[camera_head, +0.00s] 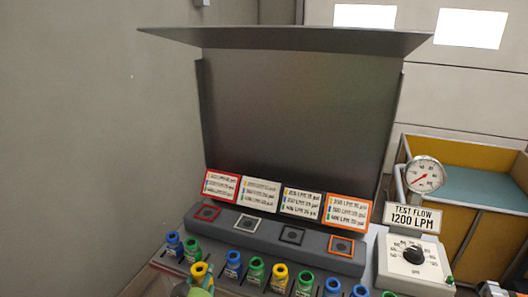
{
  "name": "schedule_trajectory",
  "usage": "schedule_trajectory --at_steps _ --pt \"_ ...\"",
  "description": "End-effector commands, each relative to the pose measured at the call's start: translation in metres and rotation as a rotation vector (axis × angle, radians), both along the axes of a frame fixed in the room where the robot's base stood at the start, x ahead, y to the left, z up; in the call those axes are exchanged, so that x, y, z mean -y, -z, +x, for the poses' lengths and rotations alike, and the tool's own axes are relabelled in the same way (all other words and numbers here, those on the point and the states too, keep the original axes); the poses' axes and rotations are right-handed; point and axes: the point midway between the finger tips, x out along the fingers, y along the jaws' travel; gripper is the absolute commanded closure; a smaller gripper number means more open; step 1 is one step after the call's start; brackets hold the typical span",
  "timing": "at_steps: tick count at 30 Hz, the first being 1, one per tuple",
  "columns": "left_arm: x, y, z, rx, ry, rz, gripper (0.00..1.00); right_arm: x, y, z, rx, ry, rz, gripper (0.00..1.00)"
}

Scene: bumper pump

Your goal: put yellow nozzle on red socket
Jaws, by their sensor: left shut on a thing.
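A yellow nozzle (200,270) shows at the bottom left, in front of the row of nozzles and apart from their line. My left gripper (197,289) is at the bottom edge, shut on this nozzle; most of the gripper is cut off by the frame. The red socket (207,212) is a red-framed square with a dark centre, at the left end of the grey raised block. It is empty, and the held nozzle is below and in front of it. Another yellow nozzle (280,273) stands in the row. I do not make out my right gripper.
White (246,222), black (292,234) and orange (341,245) sockets are empty. Blue, green and yellow nozzles line the front. Label cards and a tall dark panel (300,110) stand behind. A dial box (411,259) and gauge (425,174) are at right.

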Motion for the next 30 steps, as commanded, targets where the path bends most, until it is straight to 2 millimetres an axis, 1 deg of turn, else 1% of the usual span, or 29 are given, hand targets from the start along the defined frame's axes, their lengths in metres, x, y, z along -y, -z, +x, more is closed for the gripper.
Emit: schedule_trajectory --at_steps 1,4,8,10,13,15,17,22,25,30 --pt "-0.016 0.006 -0.005 -0.002 0.009 0.011 0.86 0.000 0.002 0.004 0.005 0.000 0.000 0.60" --pt "-0.030 0.010 -0.013 -0.001 0.047 0.010 0.86 0.000 0.002 0.016 0.025 0.000 0.000 0.60" --pt "-0.048 0.012 -0.023 -0.001 0.106 0.013 0.86 -0.002 0.003 0.040 0.065 0.000 0.005 0.60" --pt "-0.057 0.010 -0.029 0.000 0.143 0.014 0.86 -0.002 0.003 0.051 0.082 0.000 0.007 0.60" --pt "-0.068 0.005 -0.040 0.001 0.209 0.017 0.86 -0.002 0.004 0.059 0.094 0.000 0.007 0.60" --pt "-0.074 -0.001 -0.047 0.001 0.262 0.018 0.86 -0.002 0.006 0.059 0.093 0.000 0.006 0.60" --pt "-0.077 -0.007 -0.054 0.002 0.307 0.018 0.86 -0.002 0.007 0.055 0.086 0.001 0.005 0.60" --pt "-0.079 -0.030 -0.074 0.000 0.452 0.018 0.86 0.000 0.011 0.030 0.046 0.001 0.002 0.60" --pt "-0.075 -0.047 -0.088 -0.001 0.547 0.019 0.86 0.000 0.013 0.022 0.033 0.001 0.000 0.60" --pt "-0.060 -0.079 -0.114 0.000 0.722 0.019 0.86 0.000 0.016 0.027 0.041 0.001 0.001 0.60"
